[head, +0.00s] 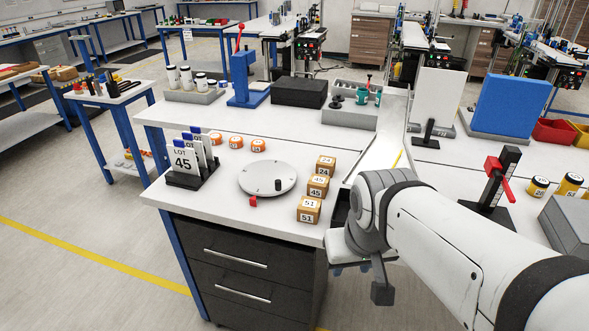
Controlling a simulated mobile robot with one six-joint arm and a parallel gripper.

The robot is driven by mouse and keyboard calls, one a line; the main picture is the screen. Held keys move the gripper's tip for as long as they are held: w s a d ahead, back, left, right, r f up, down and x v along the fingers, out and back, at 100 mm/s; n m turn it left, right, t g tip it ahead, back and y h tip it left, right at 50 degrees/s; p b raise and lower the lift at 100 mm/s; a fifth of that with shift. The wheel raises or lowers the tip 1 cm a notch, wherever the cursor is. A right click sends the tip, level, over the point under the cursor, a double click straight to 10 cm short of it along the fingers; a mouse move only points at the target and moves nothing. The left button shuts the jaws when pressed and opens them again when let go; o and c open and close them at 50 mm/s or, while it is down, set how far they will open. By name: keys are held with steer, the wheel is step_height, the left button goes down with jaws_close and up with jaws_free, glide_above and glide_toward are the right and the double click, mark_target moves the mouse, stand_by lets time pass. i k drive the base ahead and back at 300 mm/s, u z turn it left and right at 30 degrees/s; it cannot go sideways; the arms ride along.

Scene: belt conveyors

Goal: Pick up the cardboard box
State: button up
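Three small cardboard boxes stand in a row near the right edge of the white worktop: the far one (326,165) labelled 24, the middle one (318,187) labelled 45, and the near one (309,210) labelled 51. My arm comes in from the right, and its end is just right of the near box, by the worktop's front right corner. My gripper (382,292) shows only in part as a dark grey piece hanging below the wrist, apart from the boxes. Its fingertips cannot be made out.
A round grey turntable (268,178) with a black knob lies left of the boxes. A small red piece (253,202) lies in front of it. Orange rolls (236,142) and a card stand (186,180) are further left. A conveyor (378,155) runs behind my wrist.

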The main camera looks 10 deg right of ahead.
mark_target(318, 186)
steer(key=z, duration=0.15)
steer(key=i, duration=0.9)
steer(key=u, duration=0.05)
